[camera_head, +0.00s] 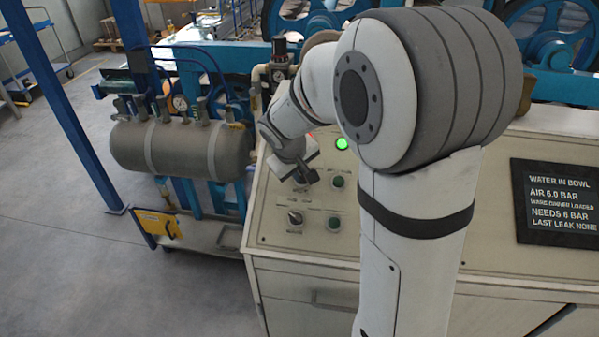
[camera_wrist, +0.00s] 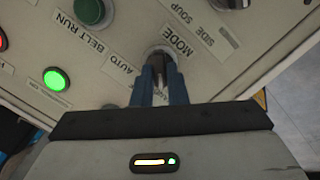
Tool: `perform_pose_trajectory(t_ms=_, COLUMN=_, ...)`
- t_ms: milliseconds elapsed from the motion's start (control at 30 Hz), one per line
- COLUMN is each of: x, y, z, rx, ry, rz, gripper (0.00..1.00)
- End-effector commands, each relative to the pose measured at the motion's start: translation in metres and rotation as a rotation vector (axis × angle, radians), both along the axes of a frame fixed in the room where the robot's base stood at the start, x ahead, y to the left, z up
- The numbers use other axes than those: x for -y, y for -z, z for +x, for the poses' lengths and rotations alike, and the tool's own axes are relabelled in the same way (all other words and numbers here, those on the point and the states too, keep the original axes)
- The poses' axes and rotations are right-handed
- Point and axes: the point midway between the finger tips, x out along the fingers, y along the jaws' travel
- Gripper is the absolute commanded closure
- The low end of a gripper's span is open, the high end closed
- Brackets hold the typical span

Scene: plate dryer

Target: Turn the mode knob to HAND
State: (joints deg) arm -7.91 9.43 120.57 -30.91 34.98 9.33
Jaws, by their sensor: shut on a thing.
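In the wrist view the mode knob (camera_wrist: 161,56) sits on the panel, with the MODE label above it and the AUTO label at its left. My gripper (camera_wrist: 160,86) is shut on the knob, its two blue fingers on either side. The fingers hide part of the knob, so its exact pointing is hard to tell. A label below AUTO is partly covered and I cannot read HAND. In the head view my gripper (camera_head: 302,177) is at the control panel's upper left and hides most of the knob.
The control panel (camera_head: 330,243) slopes towards me. A green BELT RUN button (camera_wrist: 88,12) and a lit green lamp (camera_wrist: 57,80) are close to my gripper. A second selector knob (camera_head: 295,217) is below it. A black sign (camera_head: 555,203) stands at the right.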

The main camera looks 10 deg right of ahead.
Motion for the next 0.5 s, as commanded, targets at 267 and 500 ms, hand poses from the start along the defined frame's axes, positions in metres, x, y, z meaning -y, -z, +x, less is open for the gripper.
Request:
perform_pose_trajectory(t_ms=267, x=-0.0003, y=-0.0007, z=0.0004, rx=0.001, ry=-0.004, rz=-0.002, gripper=1.0)
perform_pose_trajectory(t_ms=500, x=-0.0003, y=-0.0005, z=0.0002, rx=0.001, ry=-0.003, rz=-0.002, gripper=0.72)
